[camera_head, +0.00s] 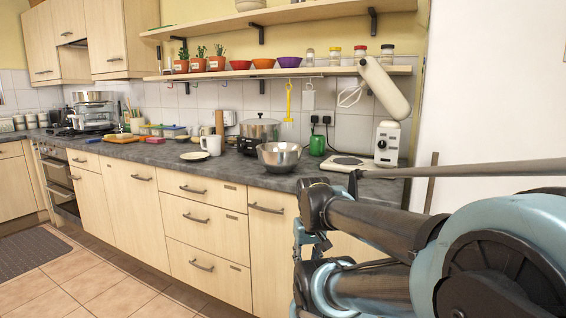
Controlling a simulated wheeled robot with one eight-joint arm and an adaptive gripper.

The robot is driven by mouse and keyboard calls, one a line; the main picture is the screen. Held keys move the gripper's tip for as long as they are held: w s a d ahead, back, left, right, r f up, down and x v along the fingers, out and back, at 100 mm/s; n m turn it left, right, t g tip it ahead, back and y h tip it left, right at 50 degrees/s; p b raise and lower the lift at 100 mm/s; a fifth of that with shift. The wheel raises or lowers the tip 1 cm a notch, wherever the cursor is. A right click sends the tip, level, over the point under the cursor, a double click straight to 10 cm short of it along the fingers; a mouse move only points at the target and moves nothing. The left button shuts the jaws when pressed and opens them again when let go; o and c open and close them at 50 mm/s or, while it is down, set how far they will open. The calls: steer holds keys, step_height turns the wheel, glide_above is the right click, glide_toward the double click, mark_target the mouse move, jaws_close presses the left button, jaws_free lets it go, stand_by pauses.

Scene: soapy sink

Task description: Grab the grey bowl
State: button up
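The grey bowl (279,159) is a shiny metal bowl standing upright on the dark countertop, near its front edge and right of the picture's middle. Its inside shows partly and looks empty. My arm comes in from the right. My gripper (306,243) seems to be the small blue and dark part at the arm's left end, in front of the cabinets. In the picture it is below and slightly right of the bowl, apart from it. Its fingers cannot be made out clearly.
A white mug (211,145) is to the left and a green mug (317,145) to the right. A white stand mixer (387,142) is farther right. A shelf (280,72) holds small coloured bowls and plants above.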

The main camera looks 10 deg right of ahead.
steer(key=shift+w, duration=0.4)
steer(key=shift+o, duration=0.7)
steer(key=shift+s+r, duration=0.1)
steer(key=shift+r, duration=0.05)
step_height(320, 180, up, 36)
steer(key=m+y, duration=0.4)
steer(key=m, duration=0.2)
glide_above(302, 149)
steer(key=s+d, duration=0.2)
steer(key=d, duration=0.2)
steer(key=x, duration=1.2)
steer(key=shift+f, duration=0.2)
steer(key=shift+x, duration=2.6)
steer(key=shift+w+d, duration=0.1)
steer(key=shift+w, duration=0.1)
